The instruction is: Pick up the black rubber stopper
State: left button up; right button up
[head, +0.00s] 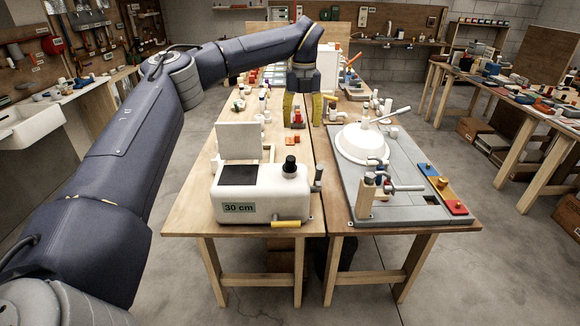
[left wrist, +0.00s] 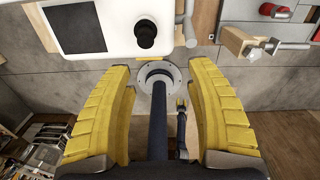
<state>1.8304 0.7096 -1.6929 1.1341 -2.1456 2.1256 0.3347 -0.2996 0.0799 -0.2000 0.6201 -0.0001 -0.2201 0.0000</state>
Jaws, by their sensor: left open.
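A black round stopper (head: 290,164) stands upright on the top right of a white tank (head: 262,205) marked "30 cm", near the front of the left table. It also shows in the left wrist view (left wrist: 146,34), beyond the fingertips at the top. My left gripper (head: 303,122) has yellow fingers, is open and points down over the table, farther back than the stopper and apart from it. In the left wrist view its fingers (left wrist: 164,75) are spread, with nothing held between them. My right gripper is not in view.
A dark panel (head: 239,175) lies on the tank's top left, with a pale upright board (head: 238,141) behind. A grey pipe piece (head: 317,180) stands close to the tank's right. A wooden block with pipes (head: 367,195) and a white dome (head: 362,145) occupy the right table.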

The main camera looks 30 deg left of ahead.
aim_at(291, 157)
pick_arm(q)
jog(key=shift+n, duration=0.5)
jog(key=a+f, duration=0.1)
jog(key=f, duration=0.4)
jog(key=a+f, duration=0.1)
jog(key=f, duration=0.4)
jog(key=s+a+f, duration=0.1)
jog(key=f, duration=0.4)
jog(key=shift+s+f, duration=0.1)
jog(key=shift+f, duration=0.1)
jog(key=shift+c, duration=0.3)
grip_shut()
